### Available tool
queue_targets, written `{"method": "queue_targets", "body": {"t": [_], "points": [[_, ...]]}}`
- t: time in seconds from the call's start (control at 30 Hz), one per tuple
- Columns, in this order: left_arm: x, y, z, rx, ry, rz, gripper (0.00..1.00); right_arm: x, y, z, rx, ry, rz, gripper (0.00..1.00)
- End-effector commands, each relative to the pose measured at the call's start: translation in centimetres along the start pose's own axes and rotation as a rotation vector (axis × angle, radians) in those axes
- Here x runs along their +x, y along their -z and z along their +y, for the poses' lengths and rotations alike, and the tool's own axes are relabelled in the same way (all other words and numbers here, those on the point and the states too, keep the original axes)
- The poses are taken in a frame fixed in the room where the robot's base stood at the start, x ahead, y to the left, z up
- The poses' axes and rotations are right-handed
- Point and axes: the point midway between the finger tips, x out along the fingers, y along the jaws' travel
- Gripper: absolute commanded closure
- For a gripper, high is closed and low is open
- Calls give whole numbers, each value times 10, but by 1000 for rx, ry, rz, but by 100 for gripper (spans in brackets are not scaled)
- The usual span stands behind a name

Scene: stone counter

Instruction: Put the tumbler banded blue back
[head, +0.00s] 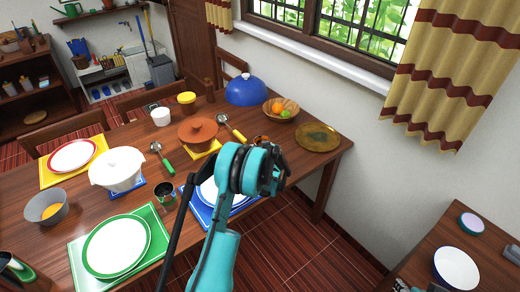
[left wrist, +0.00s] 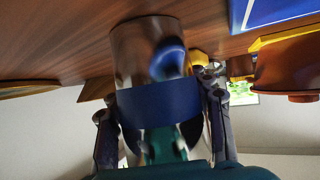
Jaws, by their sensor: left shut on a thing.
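The tumbler banded blue (left wrist: 150,50) is a shiny metal cup with a wide blue band, seen close up in the left wrist view. My left gripper (left wrist: 160,95) is shut on it, with one finger on each side. The gripper and wrist hide the held tumbler there.
Another metal tumbler (head: 166,194) stands left of the blue mat. A lidded orange pot (head: 198,131), a ladle (head: 232,127), a blue dome (head: 245,90), a fruit bowl (head: 281,110) and a brass plate (head: 318,138) stand beyond my gripper.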

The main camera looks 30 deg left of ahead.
Motion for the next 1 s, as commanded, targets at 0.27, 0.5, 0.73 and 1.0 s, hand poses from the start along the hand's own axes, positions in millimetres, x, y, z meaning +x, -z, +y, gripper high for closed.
{"method": "queue_targets", "body": {"t": [0.27, 0.5, 0.73, 1.0], "points": [[0, -1, 0, 0, 0, 0, 89, 1, 0, 0, 0, 0, 0, 60], [1, -2, 0, 0, 0, 0, 29, 2, -1, 0, 0, 0, 0, 60], [1, -2, 0, 0, 0, 0, 29, 2, -1, 0, 0, 0, 0, 60], [-28, 3, 1, 1, -1, 0, 29, -9, 7, 0, 0, 0, 0, 60]]}}
